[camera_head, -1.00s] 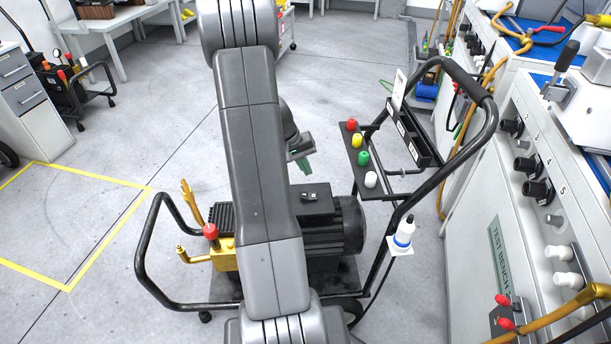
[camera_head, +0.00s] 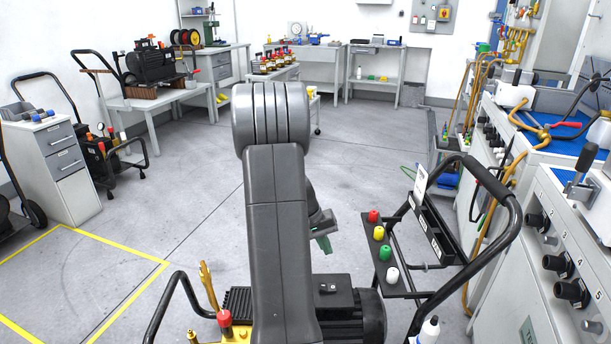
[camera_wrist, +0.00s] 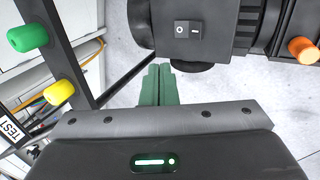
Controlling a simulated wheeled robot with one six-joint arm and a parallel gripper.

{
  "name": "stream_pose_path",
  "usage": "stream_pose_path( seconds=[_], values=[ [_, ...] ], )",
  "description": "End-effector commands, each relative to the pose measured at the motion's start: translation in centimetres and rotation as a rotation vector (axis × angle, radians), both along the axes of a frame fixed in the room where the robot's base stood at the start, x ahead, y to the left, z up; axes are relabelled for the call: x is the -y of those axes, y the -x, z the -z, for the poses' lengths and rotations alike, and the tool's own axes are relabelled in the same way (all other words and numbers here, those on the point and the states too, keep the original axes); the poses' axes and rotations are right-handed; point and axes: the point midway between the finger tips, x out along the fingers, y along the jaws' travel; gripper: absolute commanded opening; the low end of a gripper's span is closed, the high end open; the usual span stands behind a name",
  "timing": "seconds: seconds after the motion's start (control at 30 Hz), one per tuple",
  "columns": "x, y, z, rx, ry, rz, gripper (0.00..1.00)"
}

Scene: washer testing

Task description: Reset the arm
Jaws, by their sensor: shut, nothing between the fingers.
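My gripper (camera_wrist: 157,85) shows in the wrist view as two green fingers side by side, closed together with nothing between them. In the head view my gripper (camera_head: 323,243) is mostly hidden behind my grey arm, with a bit of green showing to the right of it. It hangs in the air above the cart that carries a black motor pump (camera_head: 352,312). In the wrist view the motor pump (camera_wrist: 220,30) with its black rocker switch lies just beyond the fingers. I see no contact between them.
A shelf with red, yellow, green and white knobs (camera_head: 379,233) is on the cart's right side, below the black handle frame (camera_head: 495,245). The test bench (camera_head: 535,300) stands at the right. A grey cabinet (camera_head: 55,165) stands at the left. Open floor (camera_head: 200,190) lies between.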

Motion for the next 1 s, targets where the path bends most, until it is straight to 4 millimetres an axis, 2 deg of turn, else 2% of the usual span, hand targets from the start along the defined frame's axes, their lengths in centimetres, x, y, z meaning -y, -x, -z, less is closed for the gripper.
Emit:
stream_pose_path(
  seconds=[0.03, 0.37, 0.57, 0.6, 0.7, 1.0],
  values=[
    [0.1, 0.1, 1.1, -0.005, 0.001, 0.000, 0.00],
    [0.4, 0.1, 7.8, -0.004, 0.000, 0.001, 0.00],
    [-1.0, -0.1, 9.3, -0.002, 0.081, -0.005, 0.00],
    [-1.3, -0.2, 7.3, 0.004, 0.078, -0.002, 0.00],
    [-2.1, -0.3, 5.6, 0.003, 0.076, -0.002, 0.00],
    [-3.5, -0.2, 3.0, 0.000, 0.076, 0.000, 0.00]
  ],
)
